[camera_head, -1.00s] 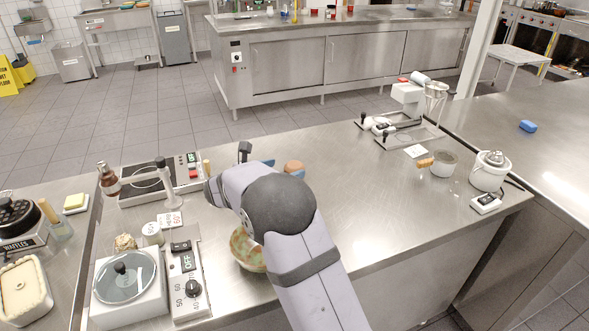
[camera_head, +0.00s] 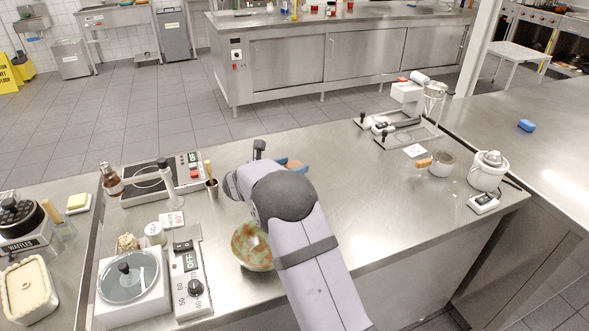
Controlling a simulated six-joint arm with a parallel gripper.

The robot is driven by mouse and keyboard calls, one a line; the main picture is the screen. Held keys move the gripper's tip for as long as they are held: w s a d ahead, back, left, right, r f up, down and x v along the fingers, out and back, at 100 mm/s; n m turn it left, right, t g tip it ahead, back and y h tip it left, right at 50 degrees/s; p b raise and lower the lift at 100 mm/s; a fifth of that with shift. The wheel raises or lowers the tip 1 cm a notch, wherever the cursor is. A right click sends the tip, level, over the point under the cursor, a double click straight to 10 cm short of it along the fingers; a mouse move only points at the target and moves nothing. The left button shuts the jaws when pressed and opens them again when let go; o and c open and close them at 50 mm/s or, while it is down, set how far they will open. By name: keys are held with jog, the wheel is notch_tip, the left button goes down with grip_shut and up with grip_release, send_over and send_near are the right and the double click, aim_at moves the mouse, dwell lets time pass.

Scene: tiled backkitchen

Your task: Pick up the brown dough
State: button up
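The brown dough (camera_head: 296,167) is a small brown lump on the steel counter, just beyond my arm. Only a small part of it shows, between blue pieces that look like the fingers of my gripper (camera_head: 293,165). One blue finger is on its left and the other on its right and near side. My wrist and forearm hide most of the gripper. I cannot tell whether the fingers touch the dough or stand apart from it.
A mottled green and brown bowl (camera_head: 252,247) stands close to the left of my forearm. A dark cup with a wooden-handled tool (camera_head: 211,187) and a bottle (camera_head: 112,181) are further left. The counter (camera_head: 350,190) right of my gripper is clear.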

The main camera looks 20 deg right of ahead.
jog(key=c, duration=0.4)
notch_tip(320, 180, up, 10)
jog(key=shift+b, duration=0.3)
